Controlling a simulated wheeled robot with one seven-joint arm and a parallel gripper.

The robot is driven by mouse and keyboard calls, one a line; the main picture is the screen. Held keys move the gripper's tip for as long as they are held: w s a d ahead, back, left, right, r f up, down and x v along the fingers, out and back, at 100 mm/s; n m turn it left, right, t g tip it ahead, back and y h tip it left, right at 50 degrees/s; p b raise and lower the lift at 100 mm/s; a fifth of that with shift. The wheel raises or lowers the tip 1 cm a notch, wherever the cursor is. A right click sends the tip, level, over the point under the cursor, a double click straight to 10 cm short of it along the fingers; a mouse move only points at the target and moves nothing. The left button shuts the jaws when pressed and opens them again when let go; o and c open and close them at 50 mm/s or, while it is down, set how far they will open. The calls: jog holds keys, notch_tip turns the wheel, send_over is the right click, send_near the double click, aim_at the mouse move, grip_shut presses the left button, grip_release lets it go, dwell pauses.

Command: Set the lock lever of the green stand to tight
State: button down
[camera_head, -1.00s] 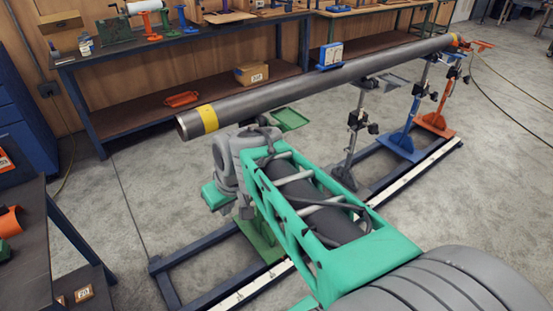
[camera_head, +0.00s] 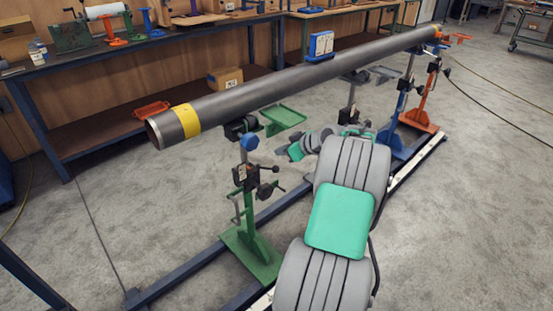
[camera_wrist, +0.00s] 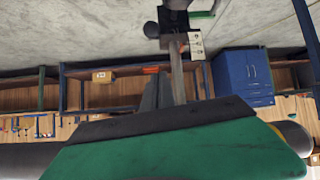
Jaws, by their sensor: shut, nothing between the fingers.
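The green stand (camera_head: 252,240) stands upright under the yellow-banded end of the pipe (camera_head: 290,81). A dark clamp block with short arms and dark knobs (camera_head: 266,188) is on its post; I cannot tell the lock lever's setting. In the wrist view, which is upside down, the block (camera_wrist: 174,42) shows at the top with a round dark knob (camera_wrist: 151,29) and a pale marked plate (camera_wrist: 196,45). My gripper's dark fingers (camera_wrist: 156,72) are shut and empty, apart from the block. A large green dark-edged surface (camera_wrist: 180,150) hides their base. In the head view my fingers cannot be made out.
Blue (camera_head: 393,143) and orange (camera_head: 419,119) stands hold the far part of the pipe. A dark floor rail (camera_head: 180,276) runs under the stands. Open floor lies left of the green stand.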

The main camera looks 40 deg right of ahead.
jog(key=w+f, duration=0.1)
jog(key=f, duration=0.1)
jog(key=w+f, duration=0.2)
jog(key=f, duration=0.1)
jog(key=w+f, duration=0.1)
jog(key=f, duration=0.1)
jog(key=shift+w+f, duration=0.2)
jog(key=shift+w, duration=0.1)
jog(key=shift+s+f, duration=0.2)
jog(key=shift+f+b, duration=0.1)
jog(key=shift+b, duration=0.3)
